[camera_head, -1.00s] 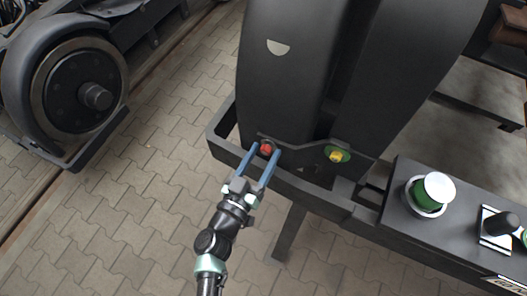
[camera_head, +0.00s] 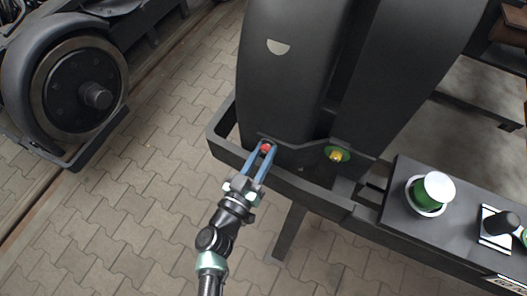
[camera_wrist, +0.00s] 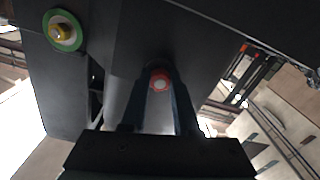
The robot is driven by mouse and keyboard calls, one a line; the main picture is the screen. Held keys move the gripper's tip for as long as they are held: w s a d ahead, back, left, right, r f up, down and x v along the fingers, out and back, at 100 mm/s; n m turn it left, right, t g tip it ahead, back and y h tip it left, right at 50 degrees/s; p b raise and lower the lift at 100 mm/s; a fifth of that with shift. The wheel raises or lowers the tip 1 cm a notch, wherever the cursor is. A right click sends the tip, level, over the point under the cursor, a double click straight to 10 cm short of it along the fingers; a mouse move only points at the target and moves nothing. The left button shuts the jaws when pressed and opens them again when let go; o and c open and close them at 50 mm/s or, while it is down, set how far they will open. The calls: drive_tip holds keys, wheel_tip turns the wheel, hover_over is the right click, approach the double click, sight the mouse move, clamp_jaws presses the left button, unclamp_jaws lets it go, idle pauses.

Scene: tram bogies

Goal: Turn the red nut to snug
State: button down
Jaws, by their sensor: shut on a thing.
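The red nut (camera_head: 266,147) sits low on the front of a dark upright housing. In the wrist view the red nut (camera_wrist: 160,82) shows a pale centre and lies between the finger ends. My gripper (camera_head: 264,150) reaches it from below with two blue fingers, shut on the nut's sides. In the wrist view my gripper (camera_wrist: 160,85) partly hides the nut's sides. A yellow nut on a green ring (camera_head: 336,154) is to the right on the same unit; it also shows at the upper left of the wrist view (camera_wrist: 62,31).
A dark bench (camera_head: 401,228) at the right holds a green and white cylinder (camera_head: 432,192) and a black knob-like part on a white plate (camera_head: 499,229). A dark rail (camera_head: 300,192) runs below the nuts. A wheel (camera_head: 80,85) stands at the upper left. Paved floor is open at left.

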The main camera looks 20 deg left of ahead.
drive_tip(key=shift+m, duration=0.3)
drive_tip(key=m, duration=0.4)
drive_tip(key=shift+b, duration=0.3)
drive_tip(key=m+b, duration=0.1)
drive_tip(key=m, duration=0.4)
drive_tip(key=shift+f+m, duration=0.1)
drive_tip(key=shift+m, duration=0.3)
drive_tip(key=m+b, duration=0.1)
drive_tip(key=m, duration=0.4)
drive_tip(key=shift+b, duration=0.35)
drive_tip(key=m+b, duration=0.1)
drive_tip(key=m, duration=0.4)
drive_tip(key=shift+m, duration=0.3)
drive_tip(key=c, duration=0.7)
unclamp_jaws()
drive_tip(key=shift+o, duration=0.2)
